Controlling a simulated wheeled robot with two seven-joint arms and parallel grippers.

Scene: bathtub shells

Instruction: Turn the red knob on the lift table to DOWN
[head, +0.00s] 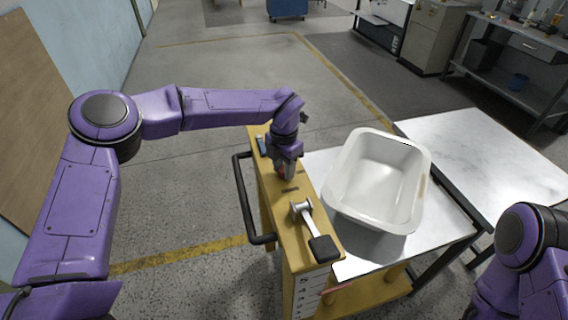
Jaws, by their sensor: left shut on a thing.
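The lift table has a yellow top panel (272,208) with a black side handle. My left gripper (286,167) reaches down onto this panel from above and is shut on the red knob (282,174). Only a little red of the knob shows between and below the fingers, so its pointing direction is hidden. Dark marks lie on the panel near the knob, too small to read. My right arm shows at the lower right, but its gripper is outside the view.
A lever with a black grip (318,240) stands on the panel, nearer than the knob. A white tub shell (347,200) sits on the pale tabletop (358,258) to the right. A blue item (261,145) is at the panel's far end. Open floor lies left.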

